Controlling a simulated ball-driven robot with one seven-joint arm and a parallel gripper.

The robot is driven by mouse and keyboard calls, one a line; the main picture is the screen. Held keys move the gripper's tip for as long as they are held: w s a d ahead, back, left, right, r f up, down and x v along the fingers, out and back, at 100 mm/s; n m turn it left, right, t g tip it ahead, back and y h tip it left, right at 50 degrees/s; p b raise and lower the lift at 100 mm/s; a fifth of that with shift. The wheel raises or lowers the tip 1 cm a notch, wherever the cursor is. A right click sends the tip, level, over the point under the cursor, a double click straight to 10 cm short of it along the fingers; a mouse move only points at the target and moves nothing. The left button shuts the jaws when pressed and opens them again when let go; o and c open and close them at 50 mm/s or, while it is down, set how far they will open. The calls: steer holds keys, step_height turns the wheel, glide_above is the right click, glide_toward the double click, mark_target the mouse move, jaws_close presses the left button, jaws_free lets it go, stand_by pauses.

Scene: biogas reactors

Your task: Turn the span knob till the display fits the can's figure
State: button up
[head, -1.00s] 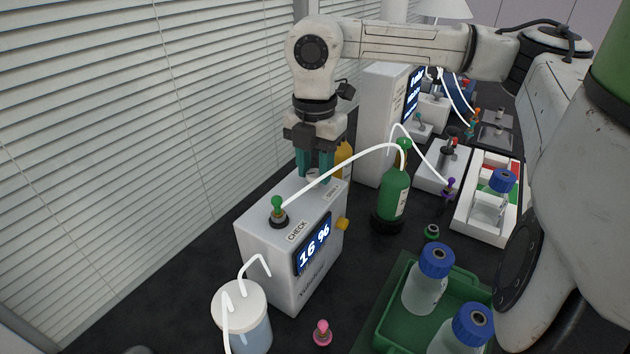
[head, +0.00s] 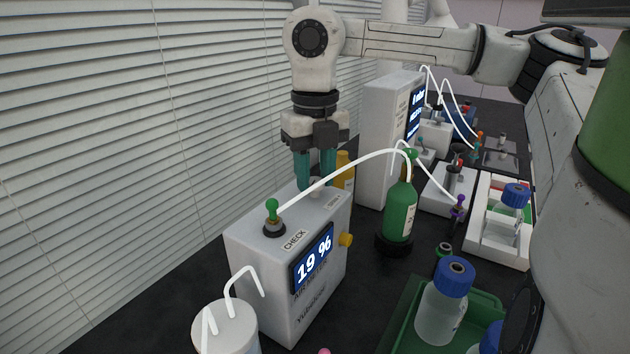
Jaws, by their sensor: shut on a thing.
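A label (head: 331,201) lies beside the fingers, too small to read surely. The green can (head: 397,212) stands upright in a black ring to the right of the box. Its pale label (head: 409,221) is too small to read. A white tube runs from the can to the green-capped port (head: 272,212) marked CHECK.
A yellow can (head: 345,172) stands behind my fingers, and a tall white unit (head: 383,130) behind that. A white lidded jar (head: 225,328) with tubes is at the front. A green tray (head: 400,322) with blue-capped bottles (head: 444,303) is at the front right.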

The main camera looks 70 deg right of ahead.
mark_target(316, 181)
steer(key=n+b, duration=0.1)
steer(key=n, duration=0.5)
steer(key=shift+n+b, duration=0.3)
stand_by(0.4)
steer(key=o, duration=1)
steer(key=shift+o, duration=0.2)
steer(key=shift+r, duration=0.1)
step_height(316, 181, up, 11)
steer(key=shift+f+p, duration=0.2)
steer(key=shift+p, duration=0.1)
